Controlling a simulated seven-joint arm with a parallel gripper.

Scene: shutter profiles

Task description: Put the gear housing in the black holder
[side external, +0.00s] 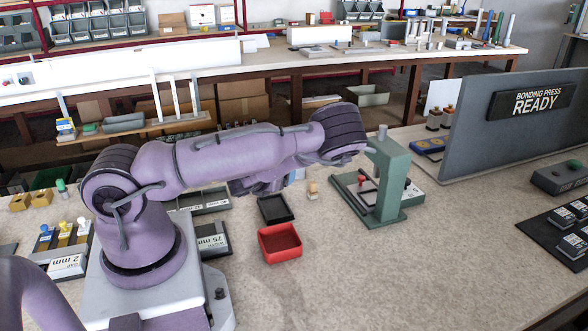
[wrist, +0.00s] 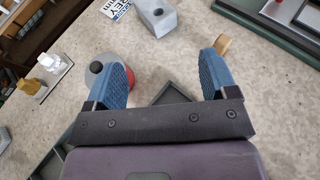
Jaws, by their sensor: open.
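My gripper (wrist: 163,68) is open, its two blue fingers spread with nothing between them but the worktop and a dark tray edge. In the side view my gripper is mostly hidden behind my arm. A grey block with a round hole (wrist: 153,14), possibly the gear housing, lies beyond the fingertips in the wrist view, apart from them. A shallow black tray (side external: 275,208), possibly the black holder, sits on the worktop below my arm. A dark tray corner (wrist: 172,94) shows between the fingers, mostly hidden by the gripper body.
A red tray (side external: 280,243) stands in front of the black tray. A small tan piece (side external: 313,189) stands to its right and shows by the right finger (wrist: 222,44). A green press (side external: 388,180) stands further right.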

